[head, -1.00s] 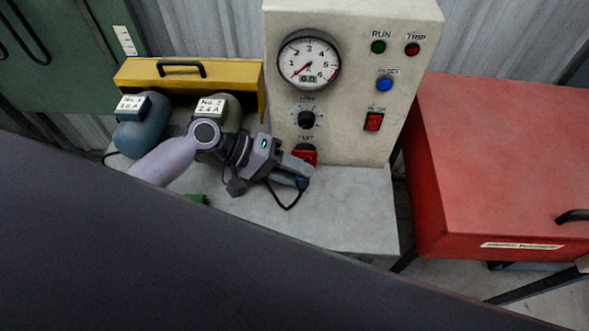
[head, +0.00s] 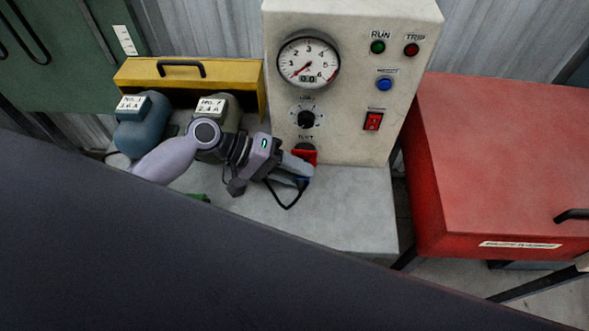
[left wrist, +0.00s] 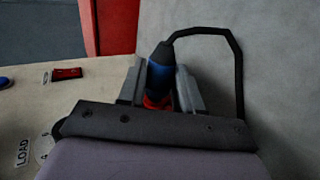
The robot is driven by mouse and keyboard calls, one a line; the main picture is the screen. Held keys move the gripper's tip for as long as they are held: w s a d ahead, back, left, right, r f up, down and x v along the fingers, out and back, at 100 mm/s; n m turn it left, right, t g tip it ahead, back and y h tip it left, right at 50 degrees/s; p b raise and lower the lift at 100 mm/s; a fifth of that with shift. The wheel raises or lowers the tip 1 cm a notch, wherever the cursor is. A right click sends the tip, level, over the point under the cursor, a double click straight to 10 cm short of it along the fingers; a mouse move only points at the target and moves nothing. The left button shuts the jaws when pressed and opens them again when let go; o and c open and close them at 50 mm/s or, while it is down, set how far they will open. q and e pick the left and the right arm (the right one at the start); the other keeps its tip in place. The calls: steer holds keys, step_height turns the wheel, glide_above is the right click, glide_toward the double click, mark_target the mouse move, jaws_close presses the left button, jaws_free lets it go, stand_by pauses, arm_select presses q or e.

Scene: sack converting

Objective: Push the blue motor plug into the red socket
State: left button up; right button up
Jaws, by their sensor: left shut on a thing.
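The blue motor plug (left wrist: 159,74) is between the fingers of my left gripper (left wrist: 162,88) in the left wrist view, with its black cable looping to the right. In the head view, a small part of the blue plug (head: 303,181) shows at the fingertips of my left gripper (head: 301,172), which is shut on it. The red socket (head: 304,154) is on the lower front of the cream panel, right at the fingertips. In the left wrist view, red of the socket (left wrist: 156,103) shows directly at the plug's front end. How deep the plug sits is hidden. My right gripper is not in view.
The cream panel (head: 350,95) with gauge, knob and switches rises behind the grey bench (head: 340,215). Two motors, a blue one (head: 143,130) and an olive one (head: 228,104), stand left before a yellow box (head: 130,76). A red cabinet (head: 500,170) stands right.

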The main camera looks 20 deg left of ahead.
arm_select(q)
steer(key=shift+w+a, duration=0.1)
steer(key=shift+w, duration=0.3)
stand_by(0.8)
steer(key=shift+s, duration=0.4)
steer(key=shift+w+a+b, duration=0.1)
steer(key=shift+w+b, duration=0.25)
steer(key=shift+w, duration=0.25)
stand_by(1.4)
steer(key=shift+s, duration=0.1)
steer(key=shift+s+d+p, duration=0.2)
steer(key=shift+s+p, duration=0.15)
steer(key=shift+s, duration=0.15)
steer(key=shift+s, duration=0.15)
stand_by(0.3)
